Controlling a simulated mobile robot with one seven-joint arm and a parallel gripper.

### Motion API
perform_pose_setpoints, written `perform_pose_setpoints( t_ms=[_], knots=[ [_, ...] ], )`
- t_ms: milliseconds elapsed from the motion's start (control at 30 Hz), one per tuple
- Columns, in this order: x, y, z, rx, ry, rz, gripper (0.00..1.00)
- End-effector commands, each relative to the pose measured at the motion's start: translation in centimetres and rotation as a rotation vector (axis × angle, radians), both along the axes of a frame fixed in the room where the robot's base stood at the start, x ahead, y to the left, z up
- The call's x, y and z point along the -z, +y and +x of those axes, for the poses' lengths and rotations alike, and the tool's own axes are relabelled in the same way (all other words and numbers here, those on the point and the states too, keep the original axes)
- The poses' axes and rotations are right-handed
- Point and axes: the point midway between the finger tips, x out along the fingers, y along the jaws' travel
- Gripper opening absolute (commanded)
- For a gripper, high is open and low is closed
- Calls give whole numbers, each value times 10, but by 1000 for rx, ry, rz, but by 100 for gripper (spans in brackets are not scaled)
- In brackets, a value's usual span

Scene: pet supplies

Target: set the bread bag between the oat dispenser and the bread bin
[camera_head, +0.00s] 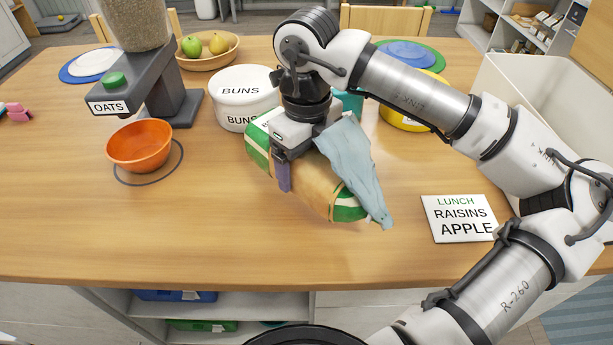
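The bread bag (312,188), a tan loaf shape with green and white striped ends, is at the middle of the table. My gripper (284,172) is right over its left half, with one purple-grey finger down its near side. The other finger is hidden, so I cannot tell whether it grips the bag. A light blue cloth (352,165) drapes over the bag's right part. The oat dispenser (165,85), dark grey and labelled OATS, stands to the left. A round white tin labelled BUNS (243,88) is behind the bag; I cannot tell if it is the bread bin.
An orange bowl (140,146) stands on a dark ring below the dispenser's spout. A wooden fruit bowl (209,57) is behind. A yellow container (405,124) is partly hidden by my arm. A LUNCH card (459,218) and a white bin (535,105) are right. The front-left table is clear.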

Motion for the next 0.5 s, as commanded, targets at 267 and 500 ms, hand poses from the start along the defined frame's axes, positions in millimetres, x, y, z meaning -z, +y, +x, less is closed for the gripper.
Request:
perform_pose_setpoints(
  t_ms=[267, 500],
  knots=[
    [27, 0, 0, 0, 2, 2, 44],
    [51, 0, 0, 1, -1, 1, 44]
  ],
)
